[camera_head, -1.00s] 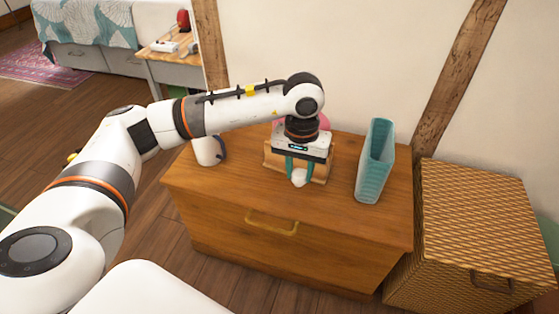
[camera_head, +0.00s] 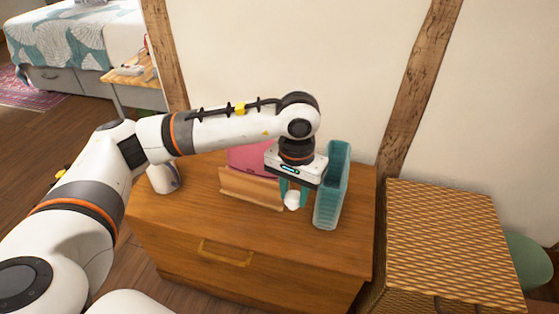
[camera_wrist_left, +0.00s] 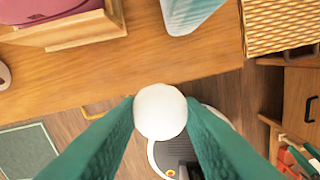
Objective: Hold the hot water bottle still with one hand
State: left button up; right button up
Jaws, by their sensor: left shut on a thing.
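A pink, flat-looking thing (camera_head: 248,158), perhaps the hot water bottle, sits in a wooden stand (camera_head: 250,190) on the dresser; my arm and gripper partly hide it. In the left wrist view the pink thing (camera_wrist_left: 40,10) and the stand (camera_wrist_left: 85,32) show at the top left. My left gripper (camera_head: 292,196) is shut on a white round thing (camera_wrist_left: 160,111), held between its green fingers. The gripper is to the right of the stand, apart from the pink thing. My right gripper is not in view.
A teal ribbed container (camera_head: 332,190) stands close to the right of my left gripper. A white mug (camera_head: 164,179) stands at the dresser's left. A woven basket (camera_head: 445,240) is right of the dresser (camera_head: 190,225). The dresser's front top is clear.

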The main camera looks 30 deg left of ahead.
aim_at(249, 160)
jog(key=i+l, duration=0.75)
jog(key=l, duration=0.2)
jog(key=u, duration=1.6)
